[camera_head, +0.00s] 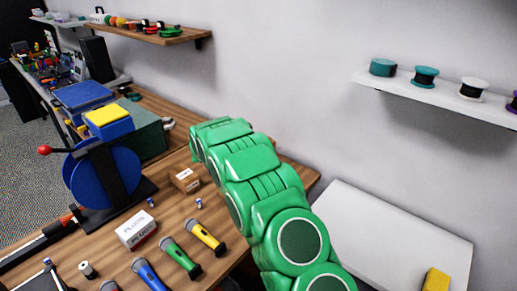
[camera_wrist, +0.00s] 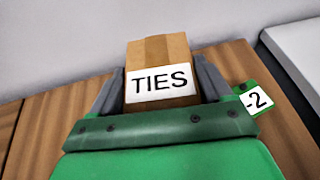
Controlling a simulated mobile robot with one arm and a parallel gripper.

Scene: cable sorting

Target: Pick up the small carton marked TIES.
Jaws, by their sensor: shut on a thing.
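The small brown carton marked TIES (camera_wrist: 158,52) stands between the two grey fingers of my gripper (camera_wrist: 160,88) in the wrist view. Its white label with black letters faces the camera. The fingers are shut on its left and right sides. Its lower end is hidden behind my gripper's green front, so I cannot tell whether it touches the table. In the head view my green arm reaches over the table, and my fingers do not show. A brown carton with a pale label (camera_head: 185,180) stands left of the arm there; its marking is too small to read.
A blue reel on a stand (camera_head: 100,175) is at left. A white surface (camera_head: 395,235) lies to the right. The wall is close behind.

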